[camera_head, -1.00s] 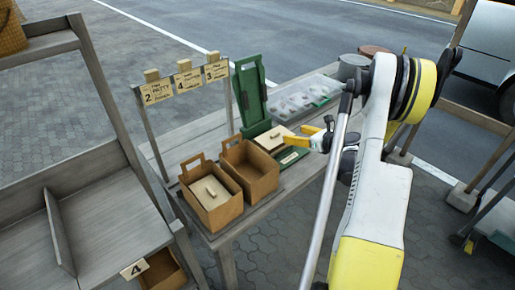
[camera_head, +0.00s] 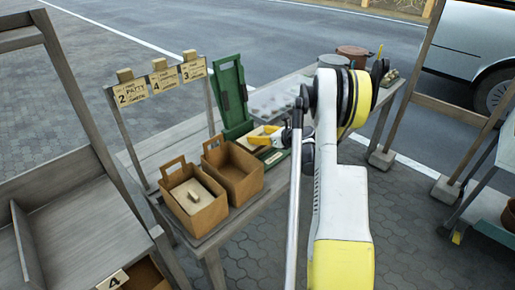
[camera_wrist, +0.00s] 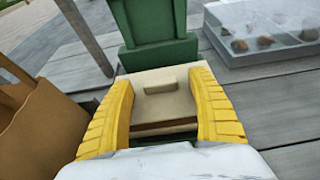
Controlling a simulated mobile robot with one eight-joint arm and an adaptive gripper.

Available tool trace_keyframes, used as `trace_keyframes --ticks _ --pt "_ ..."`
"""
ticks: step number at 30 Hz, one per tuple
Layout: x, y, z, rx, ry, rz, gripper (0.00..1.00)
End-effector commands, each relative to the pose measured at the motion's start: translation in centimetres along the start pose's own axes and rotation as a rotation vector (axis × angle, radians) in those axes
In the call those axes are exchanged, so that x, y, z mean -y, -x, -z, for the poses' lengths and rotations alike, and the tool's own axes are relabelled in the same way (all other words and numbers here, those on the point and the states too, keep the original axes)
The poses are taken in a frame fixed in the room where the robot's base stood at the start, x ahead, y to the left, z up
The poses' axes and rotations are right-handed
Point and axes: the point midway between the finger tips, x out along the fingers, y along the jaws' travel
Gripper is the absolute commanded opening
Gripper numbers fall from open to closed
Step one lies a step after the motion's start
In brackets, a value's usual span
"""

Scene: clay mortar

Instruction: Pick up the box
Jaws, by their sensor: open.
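A cream box (camera_wrist: 158,78) with a small raised handle sits at the foot of a green stand (camera_wrist: 152,25) in the wrist view. In the head view the cream box (camera_head: 262,131) is partly hidden by my gripper (camera_head: 266,139). In the wrist view the yellow fingers of my gripper (camera_wrist: 160,84) are spread apart, one on each side of the box. I cannot tell whether they touch it. A brown open carton (camera_head: 194,214) holds another cream block with a handle (camera_head: 191,194), and a second brown carton (camera_head: 233,184) beside it looks empty.
The cartons and the green stand (camera_head: 229,93) share a narrow wooden table (camera_head: 150,158). A clear tray of small lumps (camera_wrist: 265,42) lies right of the stand. Number signs (camera_head: 163,79) stand at the left. A brown carton wall (camera_wrist: 42,130) is close left of my fingers.

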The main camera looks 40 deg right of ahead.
Motion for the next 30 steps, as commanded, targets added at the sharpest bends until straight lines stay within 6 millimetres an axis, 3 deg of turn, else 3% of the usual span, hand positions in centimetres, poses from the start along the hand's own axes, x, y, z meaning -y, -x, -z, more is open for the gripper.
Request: trace_keyframes --ticks 3,10,23,30 --pt "0.0 0.1 -0.1 0.0 0.0 0.0 0.68" --pt "0.0 0.1 -0.1 0.0 0.0 0.0 0.0" --pt "0.0 0.2 -0.2 0.0 0.0 0.0 0.0" --pt "0.0 1.1 -2.5 0.0 0.0 0.0 0.0"
